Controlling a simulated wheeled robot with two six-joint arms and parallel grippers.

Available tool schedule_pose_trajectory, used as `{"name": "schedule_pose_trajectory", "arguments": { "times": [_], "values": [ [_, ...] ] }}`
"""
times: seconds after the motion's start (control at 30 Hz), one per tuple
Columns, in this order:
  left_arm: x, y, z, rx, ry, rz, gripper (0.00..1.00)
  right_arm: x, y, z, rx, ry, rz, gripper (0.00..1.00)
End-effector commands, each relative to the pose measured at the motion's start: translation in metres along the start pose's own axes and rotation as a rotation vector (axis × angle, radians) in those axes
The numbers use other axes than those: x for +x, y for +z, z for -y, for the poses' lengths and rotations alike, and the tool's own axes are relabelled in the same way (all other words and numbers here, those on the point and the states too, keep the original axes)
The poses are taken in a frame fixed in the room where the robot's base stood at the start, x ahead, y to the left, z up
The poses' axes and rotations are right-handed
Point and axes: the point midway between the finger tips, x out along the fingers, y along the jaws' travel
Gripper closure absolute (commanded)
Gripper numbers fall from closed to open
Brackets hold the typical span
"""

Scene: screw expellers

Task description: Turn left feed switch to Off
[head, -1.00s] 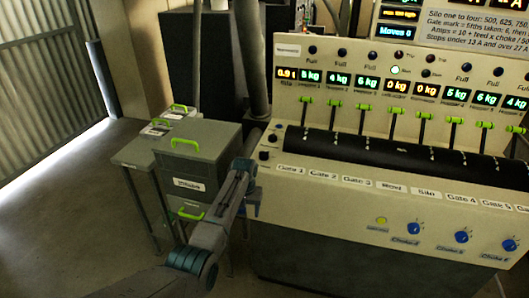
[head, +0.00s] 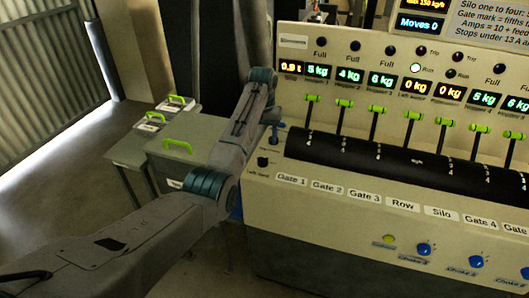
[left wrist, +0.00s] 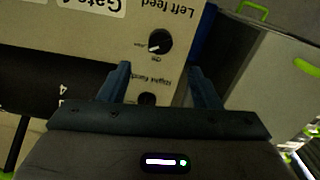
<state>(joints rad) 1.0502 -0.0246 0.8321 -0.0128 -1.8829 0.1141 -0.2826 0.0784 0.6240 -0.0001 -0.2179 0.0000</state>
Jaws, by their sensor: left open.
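The left feed switch is a dark round knob (head: 263,161) at the left end of the cream console, and it also shows in the left wrist view (left wrist: 159,41). Its upside-down "Left feed" label is beside it there. Its white pointer slants toward the lower left of that view; the small position labels are too blurred to read surely. The right feed switch (left wrist: 148,99) is close by, partly covered by my gripper body. My left gripper (left wrist: 159,68) is open and empty, its fingertips short of the left feed knob. In the head view it hangs above the knobs. My right gripper is not in view.
The console (head: 330,225) carries a row of green-tipped levers (head: 344,103), lit displays and blue choke knobs (head: 424,249). A grey cabinet (head: 195,150) with green handles stands left of it, behind my left arm. Floor at the far left is clear.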

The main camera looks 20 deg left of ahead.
Motion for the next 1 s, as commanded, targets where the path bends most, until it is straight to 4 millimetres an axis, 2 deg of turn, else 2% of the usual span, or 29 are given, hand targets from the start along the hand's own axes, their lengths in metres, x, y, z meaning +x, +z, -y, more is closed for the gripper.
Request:
{"name": "schedule_pose_trajectory", "arguments": {
  "times": [0.1, 0.23, 0.37, 0.5, 0.67, 0.9, 1.0],
  "values": [
    [0.020, 0.001, 0.000, 0.000, 0.000, 0.004, 0.43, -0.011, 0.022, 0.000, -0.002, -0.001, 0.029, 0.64],
    [0.046, 0.001, 0.000, 0.000, -0.001, 0.005, 0.43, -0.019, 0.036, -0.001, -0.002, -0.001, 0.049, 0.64],
    [0.069, 0.002, 0.000, 0.000, 0.000, 0.004, 0.43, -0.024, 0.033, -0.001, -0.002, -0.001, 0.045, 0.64],
    [0.085, 0.001, 0.000, 0.000, 0.000, 0.001, 0.43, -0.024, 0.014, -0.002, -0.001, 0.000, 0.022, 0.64],
    [0.093, 0.000, 0.000, 0.000, 0.000, -0.001, 0.43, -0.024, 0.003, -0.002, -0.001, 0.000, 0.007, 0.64],
    [0.094, 0.000, 0.000, 0.000, 0.000, -0.001, 0.43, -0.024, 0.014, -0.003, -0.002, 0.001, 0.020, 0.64],
    [0.094, 0.000, 0.000, 0.000, 0.000, -0.001, 0.62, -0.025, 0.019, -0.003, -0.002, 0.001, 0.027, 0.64]
  ]
}}
